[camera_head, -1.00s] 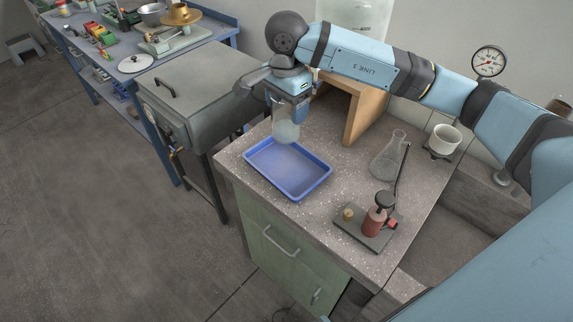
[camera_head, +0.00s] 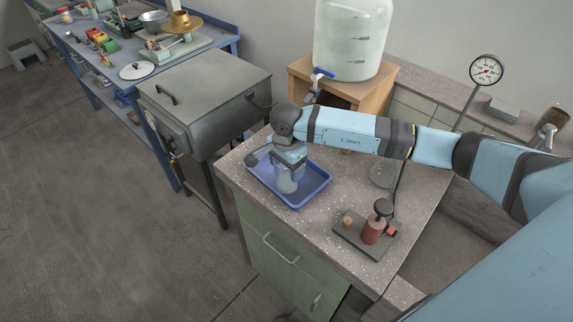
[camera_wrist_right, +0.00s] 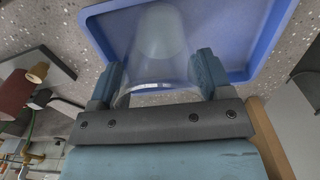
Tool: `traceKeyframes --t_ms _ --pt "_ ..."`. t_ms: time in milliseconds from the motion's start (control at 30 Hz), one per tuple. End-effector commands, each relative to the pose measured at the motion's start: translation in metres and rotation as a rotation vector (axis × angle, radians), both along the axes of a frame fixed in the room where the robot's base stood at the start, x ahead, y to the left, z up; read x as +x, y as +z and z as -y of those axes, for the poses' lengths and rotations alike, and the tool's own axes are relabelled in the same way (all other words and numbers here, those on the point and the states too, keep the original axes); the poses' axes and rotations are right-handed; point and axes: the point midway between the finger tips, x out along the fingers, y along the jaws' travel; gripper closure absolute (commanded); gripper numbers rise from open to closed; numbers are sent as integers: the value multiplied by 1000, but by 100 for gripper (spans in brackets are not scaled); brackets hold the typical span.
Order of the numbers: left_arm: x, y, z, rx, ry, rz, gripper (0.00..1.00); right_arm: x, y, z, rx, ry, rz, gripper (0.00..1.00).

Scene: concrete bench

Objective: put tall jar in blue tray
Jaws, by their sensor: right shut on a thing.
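The tall jar (camera_head: 287,184) is clear with pale contents, and my right gripper (camera_head: 289,164) is shut on it. The jar is upright over the blue tray (camera_head: 318,190) in the head view; I cannot tell whether its base touches the tray floor. In the right wrist view the jar (camera_wrist_right: 163,45) sits between the two fingers (camera_wrist_right: 160,82), with the blue tray (camera_wrist_right: 232,35) behind it. The left gripper is not in view.
A red and black apparatus (camera_head: 372,230) stands on the bench right of the tray. A large water container (camera_head: 352,40) stands on a wooden stand at the back. A grey metal box (camera_head: 205,95) is left of the bench.

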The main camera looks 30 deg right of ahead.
Motion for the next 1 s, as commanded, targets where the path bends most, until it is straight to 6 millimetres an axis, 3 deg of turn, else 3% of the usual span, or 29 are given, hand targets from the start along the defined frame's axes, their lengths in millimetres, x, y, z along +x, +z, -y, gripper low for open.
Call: traceKeyframes --t_ms 333,367,467,833,1000 --pt "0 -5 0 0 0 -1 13 1 -5 0 1 0 2 57" --pt "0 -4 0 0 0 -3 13 0 -4 0 1 0 2 23" --pt "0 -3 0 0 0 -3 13 0 -3 0 1 0 1 2" --pt "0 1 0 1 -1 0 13 1 3 0 1 0 2 2" --pt "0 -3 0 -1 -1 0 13 1 31 0 1 2 6 2"
